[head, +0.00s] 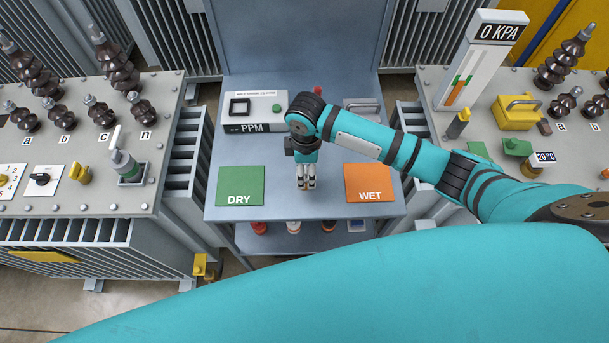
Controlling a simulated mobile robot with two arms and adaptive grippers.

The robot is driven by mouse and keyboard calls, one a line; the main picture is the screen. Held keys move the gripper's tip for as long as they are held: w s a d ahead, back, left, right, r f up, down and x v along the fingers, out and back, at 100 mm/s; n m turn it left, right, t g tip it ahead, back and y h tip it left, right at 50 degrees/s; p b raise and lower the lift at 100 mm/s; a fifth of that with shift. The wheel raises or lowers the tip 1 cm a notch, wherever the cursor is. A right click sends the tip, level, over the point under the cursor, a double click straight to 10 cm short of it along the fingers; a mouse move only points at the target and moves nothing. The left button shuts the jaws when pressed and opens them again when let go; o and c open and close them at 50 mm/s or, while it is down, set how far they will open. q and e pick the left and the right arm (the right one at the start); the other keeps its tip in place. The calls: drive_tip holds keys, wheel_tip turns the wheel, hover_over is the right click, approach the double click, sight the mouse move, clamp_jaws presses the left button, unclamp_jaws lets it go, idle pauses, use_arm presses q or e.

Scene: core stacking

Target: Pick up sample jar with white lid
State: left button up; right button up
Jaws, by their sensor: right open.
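My right gripper (305,186) points down over the blue bench top (328,205), between the green DRY mat (241,186) and the orange WET mat (368,183). Its fingers are open, though small in this view. I cannot make out a jar between them. A small container with a whitish top (293,227) stands on the lower shelf under the bench's front edge, partly hidden. I cannot tell whether it is the sample jar with the white lid. My left gripper is not in view.
A PPM meter (254,112) stands at the bench's back left. Grey transformer tanks flank the bench, the left one (70,140) with bushings, the right one (500,85) with a 0 KPA gauge (485,60).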

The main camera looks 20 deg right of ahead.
drive_tip(key=f, duration=0.2)
drive_tip(key=f+p, duration=0.1)
drive_tip(key=f, duration=0.2)
drive_tip(key=shift+s+a, duration=0.15)
drive_tip(key=shift+s, duration=0.05)
drive_tip(key=shift+c, duration=0.4)
clamp_jaws()
